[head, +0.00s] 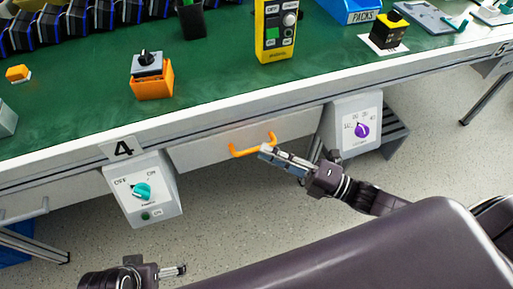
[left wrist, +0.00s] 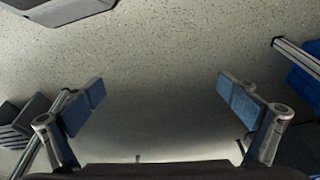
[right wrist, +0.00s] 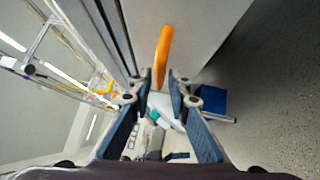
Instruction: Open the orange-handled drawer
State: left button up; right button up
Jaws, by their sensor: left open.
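The grey drawer (head: 215,147) under the bench top has an orange handle (head: 235,152) and looks shut. My right gripper (head: 266,151) is at the handle, in front of its middle and right part. In the right wrist view the orange handle (right wrist: 164,48) stands between the fingertips of my right gripper (right wrist: 161,82). The fingers are partly closed, with narrow gaps seen beside the handle. Depth is hard to judge. My left gripper (head: 160,271) is low at the bottom left, away from the drawer. In the left wrist view (left wrist: 160,90) it is open and empty over the floor.
A switch box with a teal knob (head: 142,191) hangs left of the drawer under label 4. A box with a purple knob (head: 362,130) hangs to its right, near my right gripper. The green bench top (head: 210,90) carries several devices. The floor in front is clear.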

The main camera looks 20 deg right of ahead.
aim_at(258, 147)
jog(key=x, duration=0.3)
jog(key=shift+w+a, duration=0.15)
pick_arm(q)
jog(key=shift+v, duration=0.85)
pick_arm(e)
grip_shut()
pick_arm(q)
jog(key=shift+f, duration=0.15)
jog(key=shift+a+f, duration=0.1)
